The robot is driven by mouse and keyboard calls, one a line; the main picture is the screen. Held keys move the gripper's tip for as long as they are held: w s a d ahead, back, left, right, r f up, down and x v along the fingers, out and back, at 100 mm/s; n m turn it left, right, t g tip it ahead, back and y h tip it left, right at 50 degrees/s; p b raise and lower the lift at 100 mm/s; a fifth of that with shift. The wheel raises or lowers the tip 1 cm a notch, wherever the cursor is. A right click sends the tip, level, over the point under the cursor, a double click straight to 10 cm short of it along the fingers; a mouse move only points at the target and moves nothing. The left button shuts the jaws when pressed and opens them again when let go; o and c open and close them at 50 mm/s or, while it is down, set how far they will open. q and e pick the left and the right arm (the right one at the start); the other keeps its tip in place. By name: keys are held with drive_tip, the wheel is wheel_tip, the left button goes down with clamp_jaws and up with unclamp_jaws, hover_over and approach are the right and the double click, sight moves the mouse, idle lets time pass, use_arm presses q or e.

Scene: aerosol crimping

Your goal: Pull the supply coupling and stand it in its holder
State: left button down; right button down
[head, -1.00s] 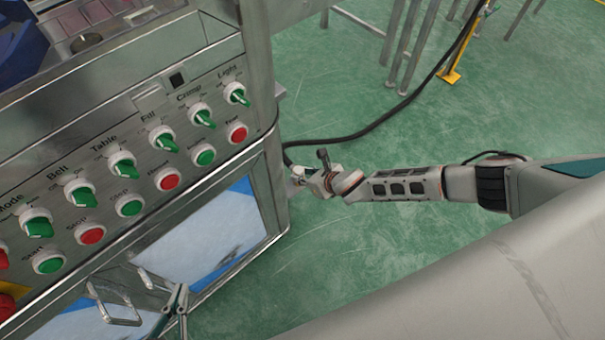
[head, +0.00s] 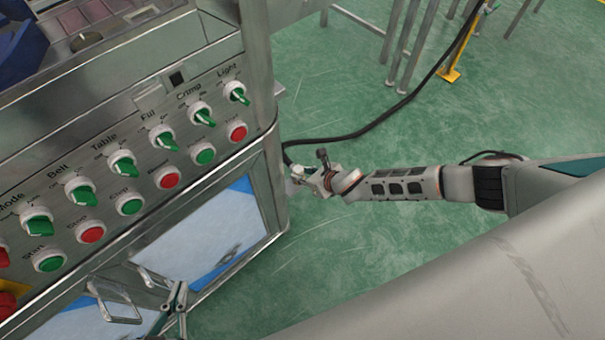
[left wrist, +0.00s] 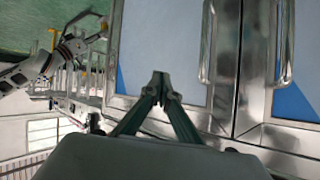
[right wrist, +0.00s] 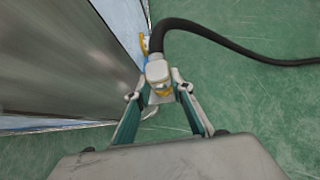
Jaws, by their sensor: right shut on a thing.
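The supply coupling (right wrist: 158,70), a pale fitting with a yellow-orange band, sits on the end of a black hose (right wrist: 230,42) in the right wrist view. My right gripper (right wrist: 160,92) is shut on it, one finger on each side. In the head view, my right gripper (head: 300,176) is low beside the machine's right corner, and the hose (head: 370,128) runs from there. Whether the coupling is still seated on the machine cannot be told. My left gripper (left wrist: 161,76) is empty, fingertips together, in front of the cabinet doors. I cannot make out the coupling's holder.
The machine's control panel (head: 130,165) with knobs and buttons stands at left, above cabinet doors (head: 205,235) with protruding handles (head: 120,305). A yellow foot (head: 449,76) and metal legs (head: 402,45) stand farther back. The green floor (head: 350,255) is mostly clear.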

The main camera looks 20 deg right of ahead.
use_arm(q)
drive_tip(key=shift+w+r, duration=0.15)
drive_tip(key=shift+r, duration=0.2)
use_arm(e)
drive_tip(key=shift+r, duration=0.1)
idle(0.4)
drive_tip(key=shift+s+f, duration=0.1)
drive_tip(key=shift+f, duration=0.25)
idle(0.7)
use_arm(q)
drive_tip(key=shift+w+r, duration=0.15)
drive_tip(key=shift+r, duration=0.05)
use_arm(e)
drive_tip(key=shift+r, duration=0.15)
use_arm(q)
drive_tip(key=shift+w+r+p, duration=0.25)
drive_tip(key=shift+r+p, duration=0.35)
drive_tip(key=shift+r, duration=0.1)
use_arm(e)
drive_tip(key=shift+r, duration=0.45)
use_arm(q)
drive_tip(key=shift+r, duration=0.1)
use_arm(e)
drive_tip(key=c, duration=1.7)
unclamp_jaws()
drive_tip(key=shift+d, duration=0.1)
